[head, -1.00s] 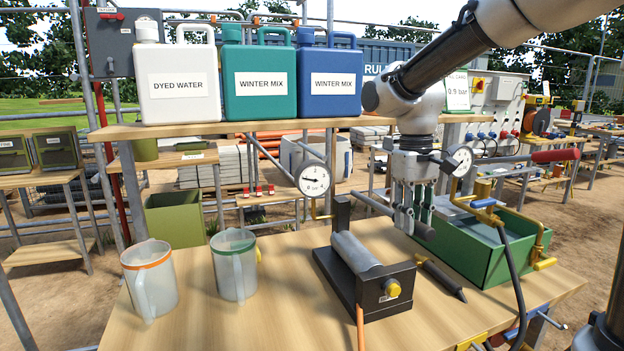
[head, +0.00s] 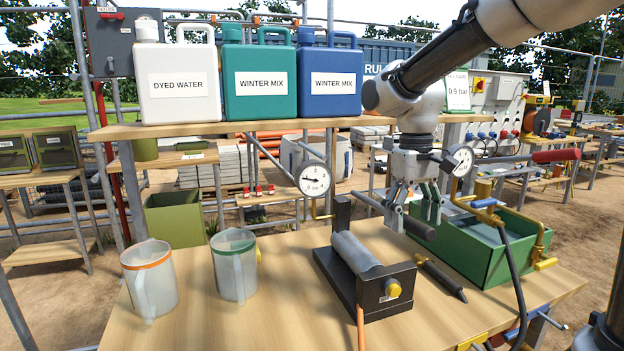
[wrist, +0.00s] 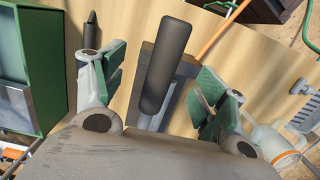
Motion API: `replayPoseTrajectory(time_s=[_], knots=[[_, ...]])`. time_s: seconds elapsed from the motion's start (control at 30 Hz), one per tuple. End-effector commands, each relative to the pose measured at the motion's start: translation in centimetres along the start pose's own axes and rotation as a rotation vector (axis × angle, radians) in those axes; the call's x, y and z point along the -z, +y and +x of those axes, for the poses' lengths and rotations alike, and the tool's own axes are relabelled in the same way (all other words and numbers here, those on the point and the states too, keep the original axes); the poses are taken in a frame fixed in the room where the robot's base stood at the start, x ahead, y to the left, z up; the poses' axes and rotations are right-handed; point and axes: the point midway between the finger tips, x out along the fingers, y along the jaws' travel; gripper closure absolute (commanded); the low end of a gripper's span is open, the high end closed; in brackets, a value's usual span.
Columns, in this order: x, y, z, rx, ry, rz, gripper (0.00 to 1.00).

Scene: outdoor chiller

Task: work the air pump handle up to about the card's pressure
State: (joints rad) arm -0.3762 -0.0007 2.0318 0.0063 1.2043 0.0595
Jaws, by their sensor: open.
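The air pump has a black base (head: 372,313) with a grey cylinder (head: 356,251) and stands on the wooden bench. Its handle is a slanting rod with a dark grip (head: 419,229), which also shows in the wrist view (wrist: 166,62). My gripper (head: 412,212) is open at the grip, with its green-padded fingers spread to either side; gaps show beside the grip in the wrist view (wrist: 158,82). A round dial gauge (head: 313,178) is behind the pump; its needle is too small to read exactly. The card (head: 457,90) reads 0.9 bar and is partly hidden by my arm.
A green tank pump (head: 490,262) with a red-gripped lever (head: 555,156) and its own gauge (head: 461,159) stands close on the right. A black pen-like tool (head: 442,279) lies between. Two clear jugs (head: 150,281) stand left; canisters (head: 259,82) fill the shelf above.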

Motion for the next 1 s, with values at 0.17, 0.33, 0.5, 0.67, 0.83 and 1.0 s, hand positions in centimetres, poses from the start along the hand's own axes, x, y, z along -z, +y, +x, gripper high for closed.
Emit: replayPoseTrajectory(time_s=[0.17,0.33,0.5,0.67,0.83,1.0], knots=[[0.1,0.0,-1.9,0.000,0.004,0.000,0.28],[0.1,0.0,-4.0,0.000,0.004,0.000,0.28],[0.1,0.0,-5.9,0.000,0.002,0.000,0.28],[0.0,0.0,-6.8,0.000,0.001,0.000,0.28],[0.0,0.0,-6.9,0.000,0.000,0.000,0.28],[0.0,0.0,-7.0,0.000,0.001,0.000,0.28]])
